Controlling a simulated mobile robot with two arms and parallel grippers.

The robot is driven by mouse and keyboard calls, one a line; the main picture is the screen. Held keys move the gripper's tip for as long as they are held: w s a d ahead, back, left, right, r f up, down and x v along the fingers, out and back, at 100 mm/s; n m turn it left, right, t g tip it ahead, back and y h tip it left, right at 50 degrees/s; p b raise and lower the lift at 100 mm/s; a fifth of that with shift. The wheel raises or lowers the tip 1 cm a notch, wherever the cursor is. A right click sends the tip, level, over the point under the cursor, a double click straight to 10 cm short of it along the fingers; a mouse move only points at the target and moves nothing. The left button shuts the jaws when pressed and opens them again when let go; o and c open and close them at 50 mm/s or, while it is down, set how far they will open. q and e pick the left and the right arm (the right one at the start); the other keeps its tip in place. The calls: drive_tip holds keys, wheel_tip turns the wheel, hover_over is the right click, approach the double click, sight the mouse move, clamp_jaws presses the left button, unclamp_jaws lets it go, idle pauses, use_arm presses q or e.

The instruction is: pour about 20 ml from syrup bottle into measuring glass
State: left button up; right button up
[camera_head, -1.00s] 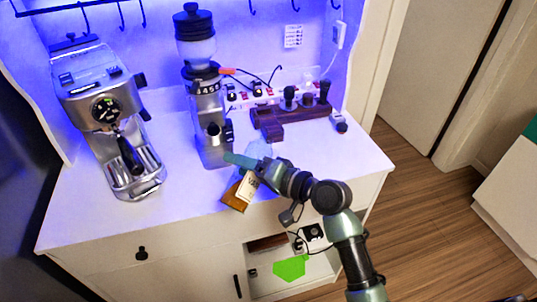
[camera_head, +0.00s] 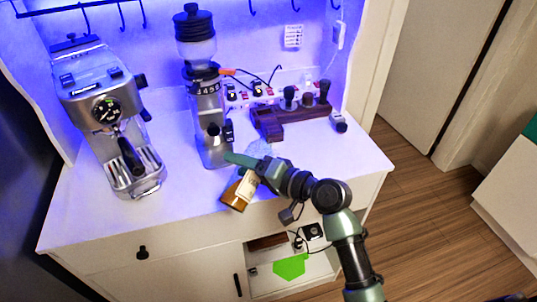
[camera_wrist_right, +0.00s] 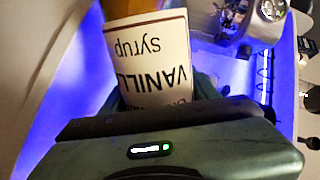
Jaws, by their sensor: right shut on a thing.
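The syrup bottle (camera_head: 247,187) is amber with a white label, held strongly tilted over the front of the cabinet top. In the right wrist view its label (camera_wrist_right: 148,60) reads vanilla syrup, upside down. My right gripper (camera_head: 250,166) is shut on the bottle. The bottle's amber lower end points toward the cabinet's front edge; its neck and mouth are hidden. A pale, clear shape behind the gripper, perhaps the measuring glass (camera_head: 261,147), is mostly covered; its fill level cannot be told. My left gripper is not in view.
A grinder (camera_head: 208,115) stands just behind and left of my right gripper. An espresso machine (camera_head: 100,105) stands at the left. A dark wooden stand (camera_head: 290,118) with tools is at the back right. The white top (camera_head: 345,165) is clear at the right.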

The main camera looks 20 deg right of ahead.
drive_tip(key=shift+r, duration=0.1)
idle(0.7)
drive_tip(key=shift+r+m+g+p, duration=0.35)
drive_tip(key=shift+m+p, duration=0.55)
drive_tip(key=shift+p, duration=0.8)
idle(0.9)
drive_tip(key=shift+r+m+g+y+p, duration=0.35)
drive_tip(key=shift+r+m+p, duration=0.75)
drive_tip(key=shift+p, duration=1.35)
idle(2.3)
